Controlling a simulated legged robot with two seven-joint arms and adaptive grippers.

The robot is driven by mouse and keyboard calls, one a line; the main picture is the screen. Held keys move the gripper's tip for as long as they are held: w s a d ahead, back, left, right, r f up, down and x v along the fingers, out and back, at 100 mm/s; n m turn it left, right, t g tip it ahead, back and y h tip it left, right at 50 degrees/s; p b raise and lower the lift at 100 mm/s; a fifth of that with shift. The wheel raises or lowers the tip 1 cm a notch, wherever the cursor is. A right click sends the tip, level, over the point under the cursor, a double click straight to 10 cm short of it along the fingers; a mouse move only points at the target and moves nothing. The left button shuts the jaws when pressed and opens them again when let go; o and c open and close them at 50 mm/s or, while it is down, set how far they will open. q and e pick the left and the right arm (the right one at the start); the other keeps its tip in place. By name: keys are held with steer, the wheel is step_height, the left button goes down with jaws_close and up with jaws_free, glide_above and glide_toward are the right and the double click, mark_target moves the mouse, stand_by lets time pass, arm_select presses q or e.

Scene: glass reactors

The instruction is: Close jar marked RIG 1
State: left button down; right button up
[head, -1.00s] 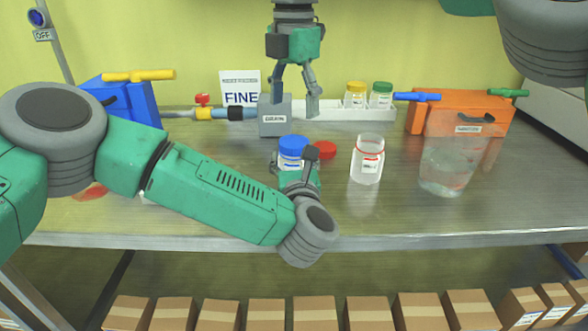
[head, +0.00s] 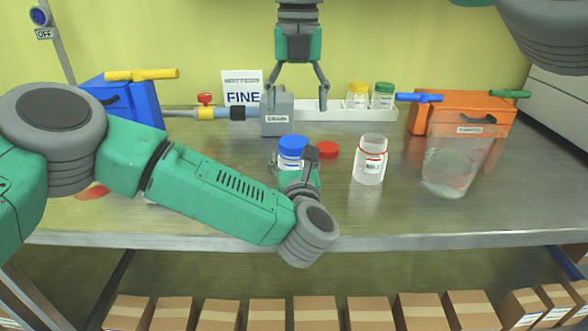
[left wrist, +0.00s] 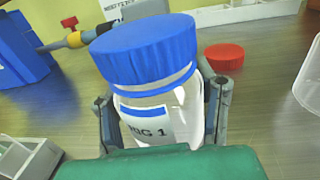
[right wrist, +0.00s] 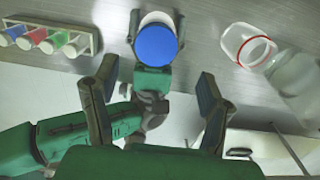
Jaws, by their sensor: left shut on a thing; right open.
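The jar marked RIG 1 (left wrist: 150,118) is a clear jar with a white label, upright on the bench. Its blue lid (head: 293,146) sits on its mouth, with a pale ring showing under it in the left wrist view (left wrist: 145,50). I cannot tell whether the lid is tight. My left gripper (left wrist: 164,108) is shut around the jar's body, one finger on each side. My right gripper (head: 297,96) is open and empty, above and behind the jar in the head view. In the right wrist view, the blue lid (right wrist: 156,43) lies just beyond its spread fingers (right wrist: 158,80).
A red lid (head: 326,150) lies right of the jar. An open jar with a red ring (head: 370,160) and a clear container of liquid (head: 450,168) stand farther right. A grey block (head: 277,124) and a white tray (head: 345,114) are behind.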

mark_target(296, 142)
steer(key=shift+f, duration=0.1)
steer(key=shift+f, duration=3.95)
steer(key=c, duration=1.2)
steer(key=m, duration=0.6)
steer(key=shift+s+d, duration=0.1)
steer(key=shift+d, duration=0.1)
steer(key=shift+c, duration=0.2)
steer(key=m, duration=0.4)
steer(key=shift+s+m, duration=0.1)
steer(key=shift+m, duration=0.3)
steer(key=m, duration=0.4)
steer(key=shift+s+a+m, duration=0.1)
steer(key=shift+m, duration=0.3)
steer(key=m, duration=0.5)
steer(key=shift+s+a, duration=0.1)
steer(key=shift+a, duration=0.05)
